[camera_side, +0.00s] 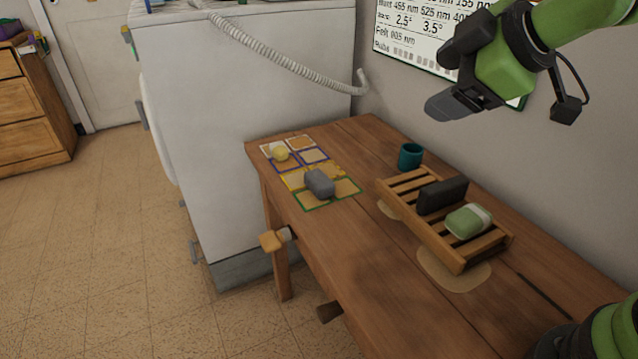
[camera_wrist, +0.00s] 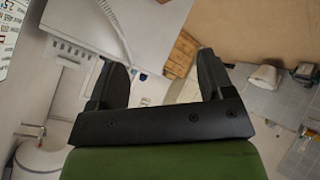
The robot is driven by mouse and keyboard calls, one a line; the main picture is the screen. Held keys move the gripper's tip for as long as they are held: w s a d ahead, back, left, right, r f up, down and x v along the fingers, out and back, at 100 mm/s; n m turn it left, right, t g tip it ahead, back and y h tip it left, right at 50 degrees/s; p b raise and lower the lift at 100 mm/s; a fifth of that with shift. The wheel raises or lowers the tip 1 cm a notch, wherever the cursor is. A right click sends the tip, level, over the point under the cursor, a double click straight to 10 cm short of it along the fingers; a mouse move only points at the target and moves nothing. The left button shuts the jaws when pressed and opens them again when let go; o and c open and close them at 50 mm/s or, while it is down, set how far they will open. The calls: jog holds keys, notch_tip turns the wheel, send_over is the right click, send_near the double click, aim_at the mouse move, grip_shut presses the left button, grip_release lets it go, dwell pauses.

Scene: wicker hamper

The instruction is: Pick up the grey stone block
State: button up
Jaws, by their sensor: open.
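The grey stone block (camera_side: 320,183) lies on the colored-square mat (camera_side: 346,188) at the far left end of the wooden table. My gripper (camera_side: 436,108) is up in the air at the upper right in the side view, well above the table and apart from the block. In the wrist view my gripper (camera_wrist: 160,82) shows two dark fingers spread apart with nothing between them. The block is not visible in the wrist view.
A slatted wooden rack (camera_side: 455,257) holds a dark block (camera_side: 442,195) and a green-and-white block (camera_side: 468,221). A teal cup (camera_side: 410,156) stands near the wall. The table's front is clear.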

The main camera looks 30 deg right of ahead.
jog(key=w+a+f+n, duration=0.1)
jog(key=w+f+n, duration=0.4)
jog(key=w+n, duration=0.1)
jog(key=n+t+h, duration=0.1)
jog(key=n+t, duration=0.2)
jog(key=n, duration=1)
send_near(328, 186)
notch_tip(328, 186, up, 5)
jog(key=d, duration=0.2)
jog(key=f+n, duration=0.4)
jog(key=a+f+n, duration=0.1)
jog(key=f+n, duration=0.1)
jog(key=n, duration=0.1)
jog(key=shift+s+t+y, duration=0.3)
jog(key=shift+t, duration=0.1)
jog(key=shift+a+x, duration=0.15)
jog(key=shift+x, duration=2.3)
jog(key=shift+a+x, duration=0.15)
jog(key=shift+x, duration=2.3)
jog(key=shift+r, duration=0.1)
jog(key=c, duration=1.1)
jog(key=shift+r, duration=0.1)
